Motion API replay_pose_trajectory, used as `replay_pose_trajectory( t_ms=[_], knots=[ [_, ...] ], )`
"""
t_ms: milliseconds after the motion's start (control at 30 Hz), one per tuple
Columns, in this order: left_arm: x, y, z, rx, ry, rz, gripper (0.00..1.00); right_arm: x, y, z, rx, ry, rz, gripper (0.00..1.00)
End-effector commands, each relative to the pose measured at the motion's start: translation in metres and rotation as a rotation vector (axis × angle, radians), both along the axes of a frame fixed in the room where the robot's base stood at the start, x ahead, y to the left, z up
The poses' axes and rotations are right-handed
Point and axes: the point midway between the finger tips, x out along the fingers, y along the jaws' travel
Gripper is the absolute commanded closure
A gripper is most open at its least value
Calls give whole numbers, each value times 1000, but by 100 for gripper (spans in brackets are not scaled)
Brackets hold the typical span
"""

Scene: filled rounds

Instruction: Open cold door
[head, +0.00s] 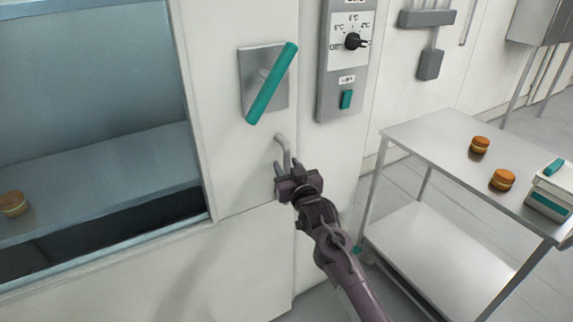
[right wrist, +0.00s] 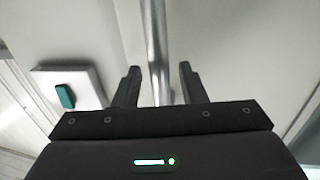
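The white cold door (head: 235,240) fills the left and middle of the head view, with a large window (head: 90,80) in it. It looks shut. A teal lever (head: 272,83) sits tilted on a grey plate on it. Below the lever is a grey metal bar handle (head: 283,143). My right gripper (head: 288,167) is at the lower part of this handle. In the right wrist view its two fingers stand apart, with the metal bar (right wrist: 155,40) running between them and a gap on both sides. My left gripper is not in view.
A grey control panel (head: 327,95) with a dial (head: 352,41) and teal switch (head: 346,99) is on the wall right of the lever. A steel table (head: 430,135) stands at the right, bearing two filled rounds (head: 480,145) and a white box (head: 550,190). Another round (head: 13,204) shows behind the window.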

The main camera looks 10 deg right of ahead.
Motion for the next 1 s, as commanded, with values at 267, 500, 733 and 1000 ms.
replay_pose_trajectory(
  t_ms=[267,500,733,1000],
  knots=[
    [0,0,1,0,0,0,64,12,2,0,1,-1,1,62],
    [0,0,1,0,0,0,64,11,2,0,0,0,1,73],
    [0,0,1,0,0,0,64,11,2,0,0,0,1,100],
    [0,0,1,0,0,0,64,11,2,-1,0,1,0,100]
  ],
)
